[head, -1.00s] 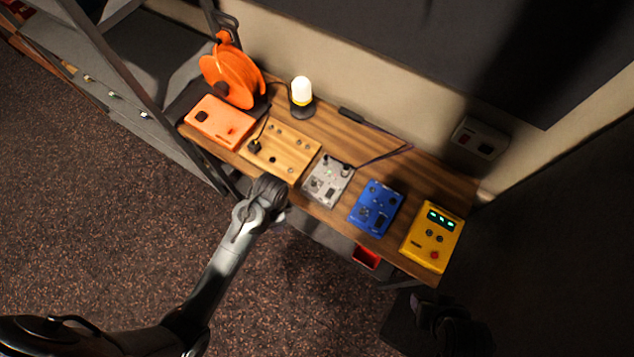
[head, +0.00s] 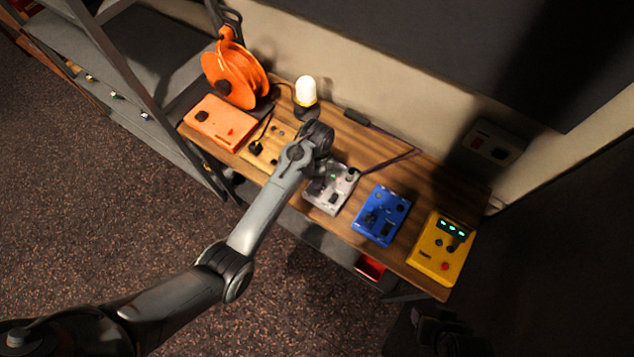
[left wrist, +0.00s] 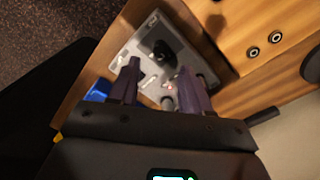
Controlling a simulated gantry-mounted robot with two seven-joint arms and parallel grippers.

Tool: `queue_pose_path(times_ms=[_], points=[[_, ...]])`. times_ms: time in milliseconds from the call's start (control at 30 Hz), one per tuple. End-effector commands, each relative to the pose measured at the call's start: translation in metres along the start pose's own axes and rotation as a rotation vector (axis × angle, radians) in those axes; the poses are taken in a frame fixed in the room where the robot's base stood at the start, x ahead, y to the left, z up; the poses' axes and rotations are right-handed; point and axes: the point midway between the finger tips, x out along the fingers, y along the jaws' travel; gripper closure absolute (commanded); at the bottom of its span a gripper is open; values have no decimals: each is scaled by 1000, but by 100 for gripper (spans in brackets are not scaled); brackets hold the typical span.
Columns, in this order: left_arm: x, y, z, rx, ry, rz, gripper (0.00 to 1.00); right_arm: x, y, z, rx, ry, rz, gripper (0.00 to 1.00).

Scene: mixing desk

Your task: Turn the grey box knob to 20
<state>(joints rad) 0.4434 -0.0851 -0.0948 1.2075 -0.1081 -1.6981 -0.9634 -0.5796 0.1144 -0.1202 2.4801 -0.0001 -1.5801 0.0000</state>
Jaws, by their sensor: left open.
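The grey box (head: 328,190) sits on the wooden desk between the tan wooden panel and the blue box. My left arm reaches over its upper left part in the head view and hides some of it. In the left wrist view the grey box (left wrist: 150,75) lies ahead of my left gripper (left wrist: 160,68). The gripper is open, its two dark fingers apart over the box's near part. A black knob (left wrist: 163,52) on the box shows just beyond the fingertips, with nothing gripped. The knob's pointer and scale are too small to read. A dark shape at the lower right may be my right gripper (head: 438,328).
The tan panel (head: 262,150) and orange box (head: 220,122) stand left of the grey box. The blue box (head: 381,215) and yellow box (head: 441,248) stand right. A lamp (head: 305,95), orange reel (head: 234,75) and dark cable (head: 390,163) lie behind.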

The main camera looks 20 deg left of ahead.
Motion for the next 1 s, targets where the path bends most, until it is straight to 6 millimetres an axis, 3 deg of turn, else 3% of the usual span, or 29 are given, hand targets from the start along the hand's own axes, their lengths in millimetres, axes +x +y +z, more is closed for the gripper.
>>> queue_pose_path(times_ms=[100,333,800,1000], points=[[20,1,0,1,-2,3,52,0,0,0,0,0,0,50],[47,0,0,1,-1,1,52,2,0,1,-2,0,2,50],[58,0,0,0,-1,0,52,2,2,2,-9,-2,7,50],[57,0,0,0,-1,0,81,2,2,2,-7,-2,6,50]])
